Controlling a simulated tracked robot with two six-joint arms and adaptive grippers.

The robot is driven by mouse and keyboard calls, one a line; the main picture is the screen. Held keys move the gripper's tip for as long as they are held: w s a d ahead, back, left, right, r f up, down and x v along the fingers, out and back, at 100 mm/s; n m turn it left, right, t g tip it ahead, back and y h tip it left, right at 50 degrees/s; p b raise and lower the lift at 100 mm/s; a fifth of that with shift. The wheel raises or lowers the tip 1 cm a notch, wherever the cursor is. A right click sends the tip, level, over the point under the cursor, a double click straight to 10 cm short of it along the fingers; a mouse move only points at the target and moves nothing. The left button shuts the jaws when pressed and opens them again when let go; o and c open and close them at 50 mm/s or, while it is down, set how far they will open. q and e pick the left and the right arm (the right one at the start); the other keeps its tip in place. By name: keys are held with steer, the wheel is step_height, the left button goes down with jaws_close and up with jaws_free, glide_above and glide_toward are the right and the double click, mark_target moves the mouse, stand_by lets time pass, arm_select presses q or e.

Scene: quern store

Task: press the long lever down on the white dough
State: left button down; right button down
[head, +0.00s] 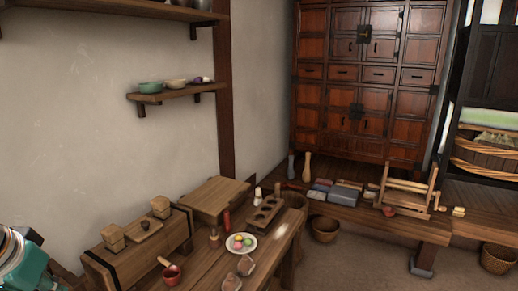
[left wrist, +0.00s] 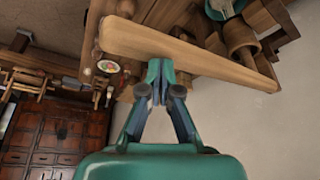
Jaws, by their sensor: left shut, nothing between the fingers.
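A long, pale wooden lever (left wrist: 195,55) runs across the upper part of the left wrist view, wide at its left end and narrowing to the right. My left gripper (left wrist: 160,66) is shut and empty, with its fingertips at the lever's edge around its middle. I cannot tell whether they touch it. A wooden cylinder-shaped part (left wrist: 240,37) stands beyond the lever. I cannot make out the white dough in either view. The lever does not show in the head view. My right gripper is not in view.
In the head view, a table holds a plate of coloured balls (head: 241,242), a red cup (head: 171,273), a flat-topped wooden box (head: 215,196) and a holed wooden block (head: 264,213). A low bench (head: 390,222) with a wooden frame stands right of it. Floor shows at the lower right.

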arm_select(q)
steer(key=shift+s+d+f+b, duration=0.15)
steer(key=shift+d+f+b, duration=0.2)
steer(key=shift+f, duration=0.25)
steer(key=shift+s+d+f+b, duration=0.15)
steer(key=shift+d+f+b, duration=0.1)
steer(key=shift+f+b, duration=0.3)
steer(key=shift+s+d+f+b, duration=0.15)
steer(key=shift+d+f+b, duration=0.2)
steer(key=shift+f, duration=0.25)
stand_by(0.5)
steer(key=shift+s+f, duration=0.1)
steer(key=shift+f, duration=0.15)
stand_by(1.1)
steer(key=shift+r, duration=0.1)
step_height(320, 180, up, 8)
steer(key=p, duration=0.7)
steer(key=shift+r, duration=0.15)
